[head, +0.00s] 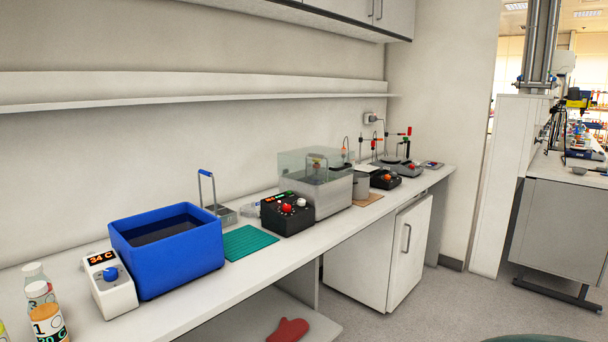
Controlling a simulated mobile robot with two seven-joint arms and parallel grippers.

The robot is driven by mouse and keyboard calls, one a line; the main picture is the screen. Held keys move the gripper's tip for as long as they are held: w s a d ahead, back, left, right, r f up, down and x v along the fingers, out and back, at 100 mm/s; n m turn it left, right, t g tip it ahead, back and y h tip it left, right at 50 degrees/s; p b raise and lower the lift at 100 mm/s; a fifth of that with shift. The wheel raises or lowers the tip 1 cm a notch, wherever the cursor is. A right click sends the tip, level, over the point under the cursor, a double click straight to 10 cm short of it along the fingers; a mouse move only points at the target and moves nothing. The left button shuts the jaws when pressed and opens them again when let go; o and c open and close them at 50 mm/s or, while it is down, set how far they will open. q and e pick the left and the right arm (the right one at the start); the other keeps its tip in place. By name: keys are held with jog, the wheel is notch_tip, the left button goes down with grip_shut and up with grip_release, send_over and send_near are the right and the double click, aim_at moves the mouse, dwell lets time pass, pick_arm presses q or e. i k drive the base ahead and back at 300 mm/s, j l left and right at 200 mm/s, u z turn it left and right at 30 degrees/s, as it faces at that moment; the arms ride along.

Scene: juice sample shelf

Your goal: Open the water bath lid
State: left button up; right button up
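A grey metal tank (325,197) stands midway along the bench, with a black control box (287,214) with a red knob at its front left. A clear, boxy lid (300,162) sits over the tank and looks shut; its handle cannot be made out. Nearer, at the left, a blue open-topped tub (180,262) holds dark liquid. A white controller (110,285) reading 34 C stands beside it. The blue tub has no lid in view. Neither of my grippers is in view.
A green mat (248,242) lies between the blue tub and the black box. Bottles (46,322) stand at the near left end. A small rack with a tall blue handle (207,188) stands behind the mat. A red mitt (288,330) lies below the bench.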

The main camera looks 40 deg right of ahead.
aim_at(318, 152)
jog(key=z, duration=1.7)
jog(key=i+l+u, duration=0.4)
jog(key=i+l, duration=1.1)
jog(key=i, duration=0.05)
